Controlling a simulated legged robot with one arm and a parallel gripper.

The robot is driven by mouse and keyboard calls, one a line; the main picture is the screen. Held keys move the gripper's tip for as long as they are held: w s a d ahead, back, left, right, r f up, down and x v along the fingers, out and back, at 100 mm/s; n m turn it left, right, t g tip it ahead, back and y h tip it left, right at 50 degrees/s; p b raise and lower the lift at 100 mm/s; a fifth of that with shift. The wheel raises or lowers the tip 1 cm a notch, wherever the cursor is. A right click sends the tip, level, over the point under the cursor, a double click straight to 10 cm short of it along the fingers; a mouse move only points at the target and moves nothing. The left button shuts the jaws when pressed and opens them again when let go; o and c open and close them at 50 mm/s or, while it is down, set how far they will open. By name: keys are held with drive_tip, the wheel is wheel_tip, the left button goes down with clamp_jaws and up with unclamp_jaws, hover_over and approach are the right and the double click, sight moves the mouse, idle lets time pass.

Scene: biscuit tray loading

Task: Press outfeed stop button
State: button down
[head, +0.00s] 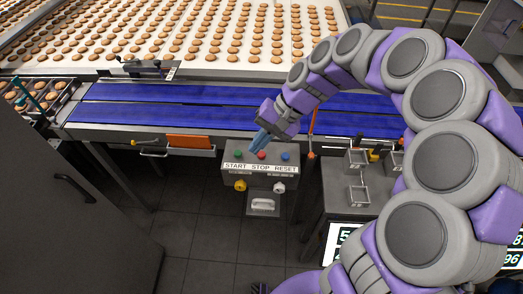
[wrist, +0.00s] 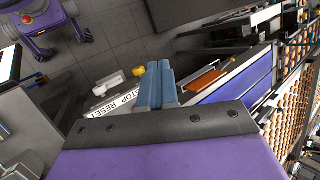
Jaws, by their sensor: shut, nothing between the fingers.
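The grey control box (head: 262,181) stands below the conveyor's front edge. On its top are a green button (head: 238,154) over START, a red button (head: 262,155) over STOP and a blue button (head: 286,156) over RESET. My gripper (head: 257,143) is shut and empty, its blue fingers pointing down at the red button. I cannot tell whether they touch it. In the wrist view my gripper (wrist: 156,72) is shut beside the STOP RESET label (wrist: 112,104). The red button is hidden there.
The blue conveyor belt (head: 200,95) runs behind the box, with biscuits beyond it. An orange flap (head: 190,141) hangs left of the box. A grey stand (head: 345,190) with wire holders is on the right. A dark cabinet (head: 60,210) fills the left. Bare floor lies in front.

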drive_tip(key=w+a+f+m+y+p, duration=0.1)
drive_tip(key=w+f+m+y, duration=0.2)
drive_tip(key=w, duration=0.6)
drive_tip(key=m+t+p, duration=0.1)
drive_tip(key=m, duration=0.2)
hover_over(264, 154)
wheel_tip(264, 154, down, 8)
drive_tip(key=shift+d+r+h, duration=0.1)
drive_tip(key=shift+r+h, duration=0.05)
drive_tip(key=shift+h, duration=0.25)
drive_tip(key=shift+f+b, duration=2.35)
drive_tip(key=shift+f, duration=2.05)
drive_tip(key=shift+f, duration=0.1)
drive_tip(key=shift+f, duration=0.25)
